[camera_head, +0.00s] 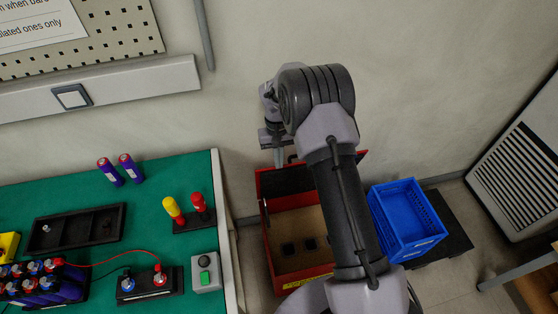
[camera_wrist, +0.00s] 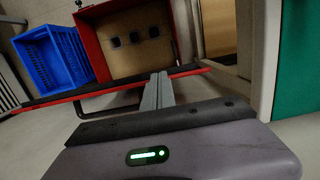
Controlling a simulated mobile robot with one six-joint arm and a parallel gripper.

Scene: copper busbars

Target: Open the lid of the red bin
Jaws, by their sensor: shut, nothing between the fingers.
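The red bin (camera_head: 268,235) stands on the floor to the right of the bench, partly hidden by my arm. Its brown inside shows with several small dark squares on it. The bin also shows at the top of the wrist view (camera_wrist: 88,38). Its lid (camera_wrist: 60,97) stands raised at the back, seen nearly edge-on as a dark strip with a red edge and a dark bar handle. My gripper (camera_head: 279,158) is shut and empty by the lid; its fingers (camera_wrist: 157,88) overlap the lid edge in the wrist view. I cannot tell whether they touch.
A blue crate (camera_head: 405,220) stands right of the bin on a dark base. The green-topped bench (camera_head: 75,200) at left holds batteries, a black tray and switches. The wall is close behind the bin, and a white vented cabinet (camera_head: 515,170) stands at far right.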

